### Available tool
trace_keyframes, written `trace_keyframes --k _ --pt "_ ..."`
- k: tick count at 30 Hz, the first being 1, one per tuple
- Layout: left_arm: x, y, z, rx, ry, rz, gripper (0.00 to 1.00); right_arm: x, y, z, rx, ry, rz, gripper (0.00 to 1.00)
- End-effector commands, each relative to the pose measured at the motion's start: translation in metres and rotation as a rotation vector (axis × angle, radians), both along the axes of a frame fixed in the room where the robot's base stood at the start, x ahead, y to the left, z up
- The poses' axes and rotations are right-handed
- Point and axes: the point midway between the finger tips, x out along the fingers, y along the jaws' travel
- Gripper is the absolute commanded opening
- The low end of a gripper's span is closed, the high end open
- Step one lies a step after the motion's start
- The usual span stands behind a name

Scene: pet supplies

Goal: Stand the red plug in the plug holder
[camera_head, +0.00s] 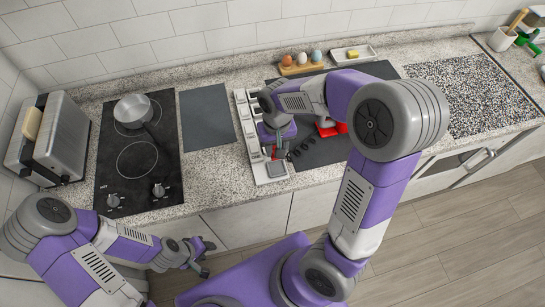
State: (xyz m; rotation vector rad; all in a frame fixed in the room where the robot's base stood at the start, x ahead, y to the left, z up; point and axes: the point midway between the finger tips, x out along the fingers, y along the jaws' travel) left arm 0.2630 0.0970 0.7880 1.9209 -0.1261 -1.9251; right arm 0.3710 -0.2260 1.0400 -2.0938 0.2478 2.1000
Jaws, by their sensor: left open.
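My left gripper (207,258) is open and empty, low in the head view in front of the counter edge. My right gripper (276,142) reaches down over the right side of a long white holder (246,122) with several compartments. A small red piece (274,153) shows at the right gripper's tips; it may be the red plug, but most of it is hidden. I cannot tell whether the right fingers are closed on it. A larger red object (334,129) lies on the dark mat, partly covered by my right arm.
A black hob (139,158) with a grey pan (133,110) and a toaster (55,140) are at the left. Dark loops (303,147) lie on the mat (318,155). An egg rack (301,67) and a white dish (353,56) stand behind. A dark board (208,117) is bare.

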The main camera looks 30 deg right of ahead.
Motion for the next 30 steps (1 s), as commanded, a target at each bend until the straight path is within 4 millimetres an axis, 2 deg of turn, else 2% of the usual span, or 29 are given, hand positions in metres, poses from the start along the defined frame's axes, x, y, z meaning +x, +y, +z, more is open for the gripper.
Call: trace_keyframes --k 1,3,8,15,29,30 --pt "0.0 0.0 -0.004 0.0 0.001 0.0 0.43 -0.001 0.0 -0.013 -0.002 0.006 -0.001 0.07" --pt "-0.001 0.0 -0.006 0.0 0.001 0.001 0.43 -0.001 -0.001 -0.025 -0.001 0.005 -0.001 0.07" --pt "-0.001 0.0 -0.009 0.0 0.001 0.001 0.43 0.0 0.0 -0.04 -0.001 0.002 -0.001 0.07" --pt "0.0 0.0 -0.015 0.0 0.0 0.0 0.43 -0.001 0.0 -0.072 0.0 0.004 -0.002 0.07" --pt "0.0 0.0 -0.019 0.0 0.0 0.0 0.43 0.0 0.0 -0.08 0.0 0.0 -0.001 0.07" --pt "0.0 0.0 -0.018 0.0 0.0 0.0 0.43 0.0 0.0 -0.079 0.0 0.0 -0.001 0.43"
